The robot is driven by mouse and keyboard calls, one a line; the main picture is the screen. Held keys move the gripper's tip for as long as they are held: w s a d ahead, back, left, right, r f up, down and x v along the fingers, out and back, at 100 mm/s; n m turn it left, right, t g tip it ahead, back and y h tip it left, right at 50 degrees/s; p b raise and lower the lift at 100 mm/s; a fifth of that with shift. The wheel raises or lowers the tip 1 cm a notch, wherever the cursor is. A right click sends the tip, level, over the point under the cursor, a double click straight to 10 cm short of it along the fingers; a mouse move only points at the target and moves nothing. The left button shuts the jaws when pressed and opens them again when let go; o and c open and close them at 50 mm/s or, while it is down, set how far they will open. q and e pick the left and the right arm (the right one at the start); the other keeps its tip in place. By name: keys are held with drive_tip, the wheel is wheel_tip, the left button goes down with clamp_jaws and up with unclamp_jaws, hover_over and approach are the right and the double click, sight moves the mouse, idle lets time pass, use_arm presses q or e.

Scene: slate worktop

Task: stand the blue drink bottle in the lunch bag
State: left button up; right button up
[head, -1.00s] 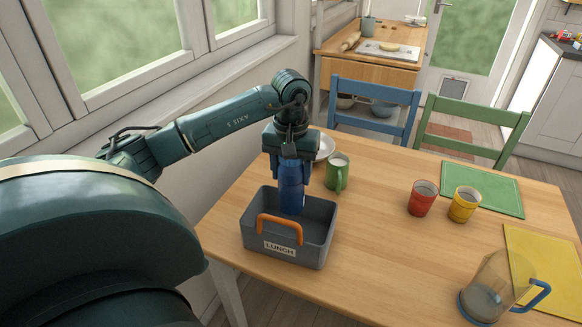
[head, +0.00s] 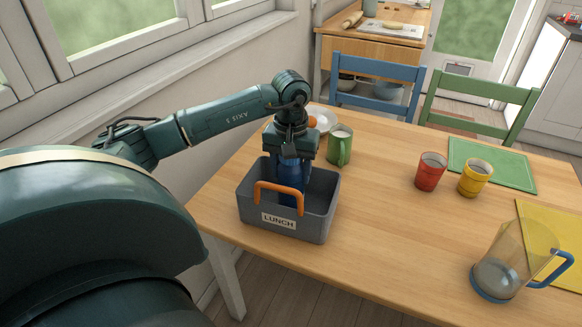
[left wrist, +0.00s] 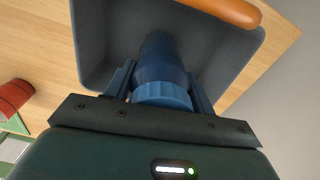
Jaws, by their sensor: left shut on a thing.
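The blue drink bottle (head: 291,181) is upright inside the lunch bag (head: 318,228), a grey open box with a LUNCH label and an orange handle (head: 279,193). My left gripper (head: 291,161) is shut on the upper part of the bottle, above the bag's opening. In the left wrist view the bottle (left wrist: 160,80) sits between my fingers, with the bag's grey wall (left wrist: 93,45) around it. The bottle's base is hidden by the bag's front wall, so I cannot tell whether it touches the bottom. My right gripper is not in view.
Red (head: 430,172) and yellow (head: 474,178) cups and a clear pitcher (head: 497,270) stand to the right. The table's middle (head: 385,215) is clear.

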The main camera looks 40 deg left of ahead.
use_arm(q)
drive_tip(key=shift+f, duration=0.25)
drive_tip(key=o, duration=1.3)
wheel_tip(320, 180, up, 13)
drive_tip(key=shift+r, duration=0.1)
idle(0.4)
